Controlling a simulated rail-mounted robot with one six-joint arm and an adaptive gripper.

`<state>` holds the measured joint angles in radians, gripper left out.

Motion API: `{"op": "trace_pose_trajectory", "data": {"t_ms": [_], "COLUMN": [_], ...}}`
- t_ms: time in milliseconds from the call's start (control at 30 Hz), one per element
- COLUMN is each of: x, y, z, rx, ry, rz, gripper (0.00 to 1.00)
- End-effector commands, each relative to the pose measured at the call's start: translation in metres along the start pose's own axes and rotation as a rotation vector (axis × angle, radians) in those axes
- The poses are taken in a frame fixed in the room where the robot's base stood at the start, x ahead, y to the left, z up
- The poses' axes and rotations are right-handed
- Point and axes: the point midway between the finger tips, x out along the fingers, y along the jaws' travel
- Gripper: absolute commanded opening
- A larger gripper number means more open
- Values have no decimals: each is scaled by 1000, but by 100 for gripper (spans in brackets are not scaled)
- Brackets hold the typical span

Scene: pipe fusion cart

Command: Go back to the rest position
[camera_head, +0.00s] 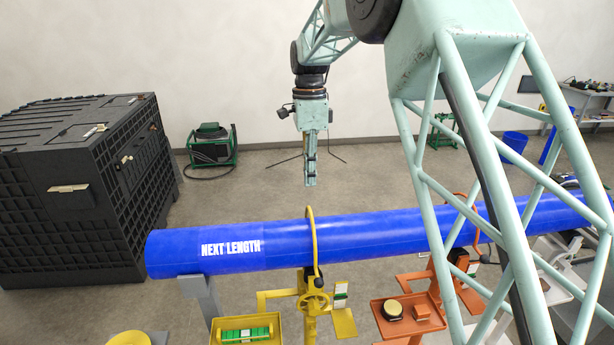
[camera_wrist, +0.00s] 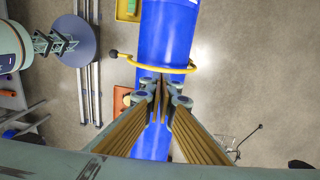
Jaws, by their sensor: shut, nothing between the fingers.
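My gripper (camera_head: 310,184) hangs from my arm, pointing down, behind and above the blue pipe in the head view. Its fingers are shut and hold nothing. In the wrist view my gripper (camera_wrist: 158,90) shows with its fingertips together over the blue pipe (camera_wrist: 166,35). The blue pipe (camera_head: 370,235) lies across the head view and reads "NEXT LENGTH". A yellow clamp (camera_head: 313,240) arches over it, and the clamp's hoop (camera_wrist: 170,68) shows in the wrist view. My gripper looks apart from the pipe.
A large black crate (camera_head: 75,200) stands at the left. A green-framed machine (camera_head: 212,146) sits on the floor near the wall. A yellow tray (camera_head: 228,333) and an orange tray (camera_head: 399,325) are in front of the pipe. The floor behind the pipe is mostly clear.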

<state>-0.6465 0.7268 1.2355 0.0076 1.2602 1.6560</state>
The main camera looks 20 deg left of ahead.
Motion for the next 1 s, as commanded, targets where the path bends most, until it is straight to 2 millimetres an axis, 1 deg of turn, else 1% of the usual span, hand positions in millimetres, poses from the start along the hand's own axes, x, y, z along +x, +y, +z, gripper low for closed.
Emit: {"op": "trace_pose_trajectory", "data": {"t_ms": [633, 833, 1000], "x": [0, -8, -20], "y": [0, 3, 9], "z": [-1, -14, -35], "rx": [0, -18, -51], "ry": [0, -3, -5], "rz": [0, -25, -66], "gripper": [0, 0, 0]}}
